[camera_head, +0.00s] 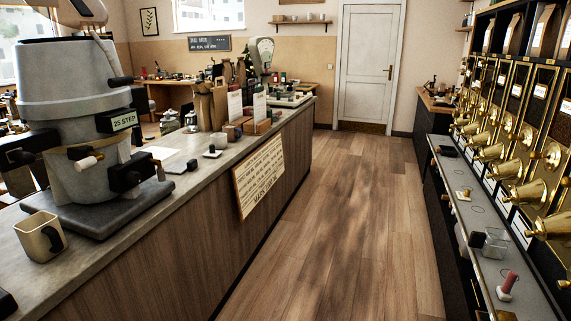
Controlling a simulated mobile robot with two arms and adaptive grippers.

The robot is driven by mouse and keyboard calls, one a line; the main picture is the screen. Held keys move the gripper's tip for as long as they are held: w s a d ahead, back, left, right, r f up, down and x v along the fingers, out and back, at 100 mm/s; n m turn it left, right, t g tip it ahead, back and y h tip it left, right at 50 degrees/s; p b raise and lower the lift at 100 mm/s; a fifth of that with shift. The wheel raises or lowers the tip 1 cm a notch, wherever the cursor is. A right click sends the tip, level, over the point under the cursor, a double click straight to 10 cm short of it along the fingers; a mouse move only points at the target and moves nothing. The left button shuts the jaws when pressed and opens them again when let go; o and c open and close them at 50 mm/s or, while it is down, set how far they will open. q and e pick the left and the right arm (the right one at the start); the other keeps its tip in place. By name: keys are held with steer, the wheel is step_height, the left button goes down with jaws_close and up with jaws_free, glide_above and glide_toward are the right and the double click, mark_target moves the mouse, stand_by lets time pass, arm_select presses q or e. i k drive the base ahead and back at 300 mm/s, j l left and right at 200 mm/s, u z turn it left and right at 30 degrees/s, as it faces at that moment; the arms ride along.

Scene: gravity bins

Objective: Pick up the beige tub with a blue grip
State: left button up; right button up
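A beige, open-topped tub (38,238) stands upright near the front left end of the counter. A dark grip sticks out on its right side; it looks nearly black, and I cannot tell whether it is blue. No other beige tub with a clearly blue grip shows. Neither of my grippers can be made out in the head view.
A large grey machine (75,90) stands behind the tub on the long counter (150,222). A dark object (6,303) is cut off at the lower left. Wooden floor (345,225) is clear between the counter and the right shelf (470,232), which holds small items below brass bins.

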mark_target(231, 130)
steer(key=i+j, duration=0.15)
steer(key=i, duration=0.9)
steer(key=i+j, duration=0.1)
steer(key=i, duration=0.95)
steer(key=i+u, duration=0.15)
steer(key=i, duration=0.35)
steer(key=i+l+u, duration=0.2)
steer(key=i, duration=0.25)
steer(key=i+j, duration=0.05)
steer(key=j, duration=0.05)
